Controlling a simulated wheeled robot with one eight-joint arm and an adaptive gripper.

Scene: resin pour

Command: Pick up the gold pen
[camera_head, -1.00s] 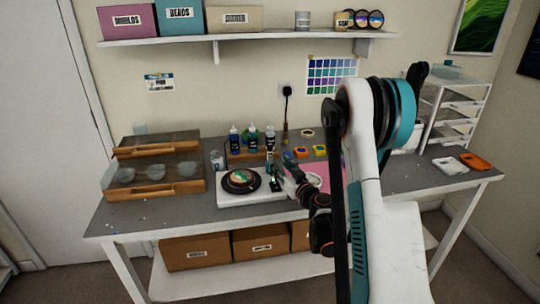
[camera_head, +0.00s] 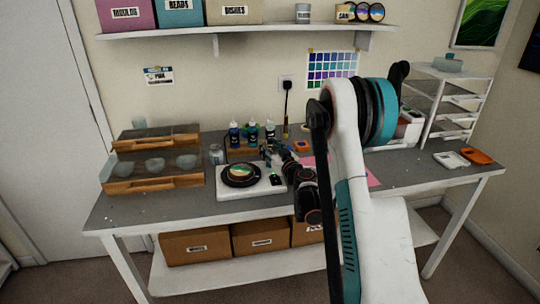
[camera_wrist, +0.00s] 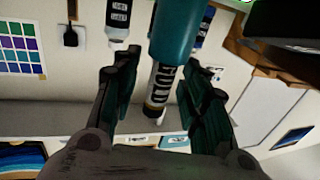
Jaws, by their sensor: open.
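My gripper (camera_wrist: 160,66) is open, with its two dark fingers on either side of a pen-like tube (camera_wrist: 163,85). In the head view, my gripper (camera_head: 268,151) is small and dark at the bottles, right of the middle bottle (camera_head: 252,134); the pen is not distinct there.
A white-tipped bottle (camera_wrist: 118,20) is close beside the left finger in the wrist view. A turntable scale (camera_head: 249,188) stands in front of the bottles. A pink mat (camera_head: 372,180) lies behind my arm.

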